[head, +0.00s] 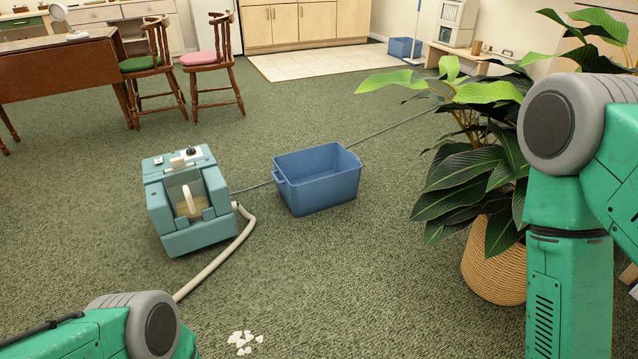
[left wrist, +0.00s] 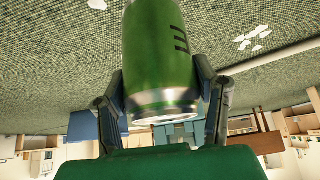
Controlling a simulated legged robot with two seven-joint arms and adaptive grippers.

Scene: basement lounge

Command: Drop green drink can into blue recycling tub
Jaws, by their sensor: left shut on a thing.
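The green drink can (left wrist: 160,45) is in the left wrist view, with dark markings on its side and a silver rim. My left gripper (left wrist: 158,72) is shut on it, one finger on each side, above the carpet. The gripper and can are not in the head view, where only part of my left arm shows at bottom left. The blue recycling tub (head: 328,194) stands on the carpet at the middle of the head view, its open top facing up. My right gripper is out of view; only my right arm shows.
A teal carpet-cleaning machine (head: 190,225) stands left of the tub, with a pale hose (head: 222,259) running toward the front. A potted plant (head: 495,265) stands to the right. White scraps (head: 243,342) lie in front. Carpet between them and the tub is clear.

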